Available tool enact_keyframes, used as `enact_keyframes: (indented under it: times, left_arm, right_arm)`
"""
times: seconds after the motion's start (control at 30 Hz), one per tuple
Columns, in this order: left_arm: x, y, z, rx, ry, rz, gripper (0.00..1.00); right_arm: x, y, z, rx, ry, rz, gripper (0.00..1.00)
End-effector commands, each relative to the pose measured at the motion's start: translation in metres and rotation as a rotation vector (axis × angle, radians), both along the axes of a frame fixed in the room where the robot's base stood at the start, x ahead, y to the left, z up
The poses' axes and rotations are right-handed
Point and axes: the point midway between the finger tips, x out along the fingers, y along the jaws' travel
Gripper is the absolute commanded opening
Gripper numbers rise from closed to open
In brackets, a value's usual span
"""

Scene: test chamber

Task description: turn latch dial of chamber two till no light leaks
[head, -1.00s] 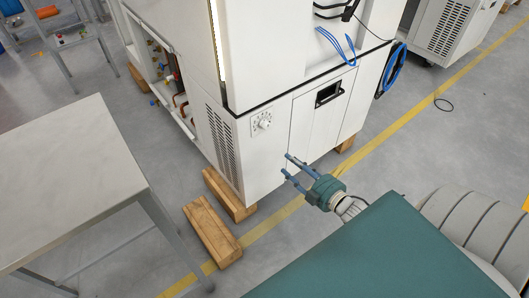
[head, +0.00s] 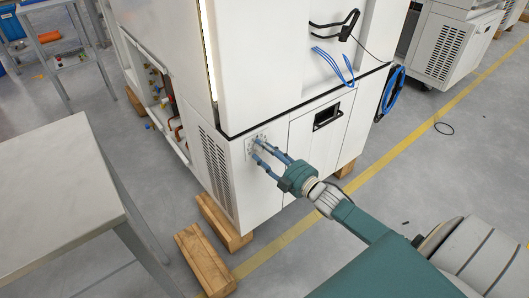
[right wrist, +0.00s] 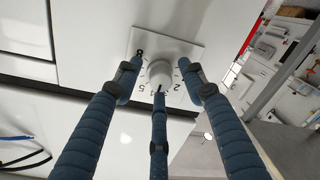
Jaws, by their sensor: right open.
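The white chamber (head: 262,60) stands in the middle of the head view. A bright strip of light (head: 209,48) shows along the edge of its upper part. The latch dial (right wrist: 160,72) is a white round knob on a square numbered plate (right wrist: 190,48) on the lower front. In the head view the fingers partly cover this dial. My right gripper (head: 261,146) is open with its three blue fingers pointing at the dial. In the right wrist view the fingertips (right wrist: 160,70) are spread around the knob; I cannot tell whether they touch it. My left gripper is not in view.
A grey table (head: 60,190) stands at the left. Wooden blocks (head: 206,260) lie on the floor by the chamber. A black recessed handle (head: 327,116) is right of the dial. Blue hose (head: 391,94) hangs on the chamber's right side.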

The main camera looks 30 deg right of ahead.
Motion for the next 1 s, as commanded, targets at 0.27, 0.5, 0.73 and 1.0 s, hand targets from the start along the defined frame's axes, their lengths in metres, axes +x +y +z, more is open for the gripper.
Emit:
enact_keyframes:
  times: [0.27,0.5,0.73,1.0]
  left_arm:
    - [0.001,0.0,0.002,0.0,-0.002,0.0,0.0]
    - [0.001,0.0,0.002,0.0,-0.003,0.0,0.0]
    - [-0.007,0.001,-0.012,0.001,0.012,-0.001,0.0]
    - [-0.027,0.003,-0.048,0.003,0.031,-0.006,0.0]
  right_arm:
    - [0.002,0.0,0.0,0.0,0.001,-0.001,0.41]
    - [0.002,0.0,0.0,0.001,0.001,-0.001,0.01]
    - [0.002,0.0,0.001,0.075,0.008,-0.002,0.01]
    - [0.002,0.0,-0.001,0.326,0.029,-0.003,0.01]
